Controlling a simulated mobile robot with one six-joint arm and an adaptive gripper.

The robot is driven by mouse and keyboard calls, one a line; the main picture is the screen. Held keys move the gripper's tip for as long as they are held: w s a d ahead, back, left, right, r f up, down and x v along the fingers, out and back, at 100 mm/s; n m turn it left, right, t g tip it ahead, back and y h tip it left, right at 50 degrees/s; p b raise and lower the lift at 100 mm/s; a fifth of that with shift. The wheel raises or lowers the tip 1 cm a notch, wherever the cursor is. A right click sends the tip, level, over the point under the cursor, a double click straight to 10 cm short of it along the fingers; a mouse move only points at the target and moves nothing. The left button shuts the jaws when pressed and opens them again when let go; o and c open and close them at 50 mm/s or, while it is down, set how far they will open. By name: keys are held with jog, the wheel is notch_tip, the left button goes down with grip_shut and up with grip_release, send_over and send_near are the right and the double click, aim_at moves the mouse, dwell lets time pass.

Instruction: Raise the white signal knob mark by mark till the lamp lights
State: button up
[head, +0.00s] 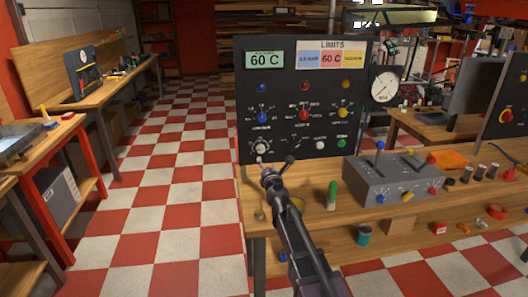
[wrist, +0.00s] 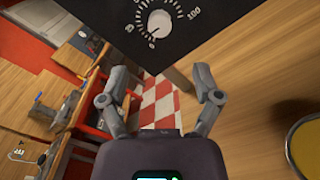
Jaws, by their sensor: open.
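The white signal knob (head: 260,147) sits at the lower left of the black panel (head: 285,158). In the wrist view the knob (wrist: 159,23) is at the top, inside a ring of white marks with 100 at its right. Its pointer seems to face the low end, near 0, but the exact mark is hard to read. My gripper (head: 274,160) is open and empty in front of the panel's lower left corner. In the wrist view its fingers (wrist: 161,72) are wide apart, below the knob and not around it. Small blue, red and yellow lamps (head: 305,86) show on the panel; none is clearly lit.
Blue, red and yellow knobs (head: 304,115) sit above the white one. A grey control box (head: 395,180) and a green-topped marker (head: 332,195) stand on the wooden bench (head: 300,218). The checkered floor at left is clear.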

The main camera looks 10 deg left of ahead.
aim_at(262, 150)
jog(key=x, duration=1.1)
grip_shut()
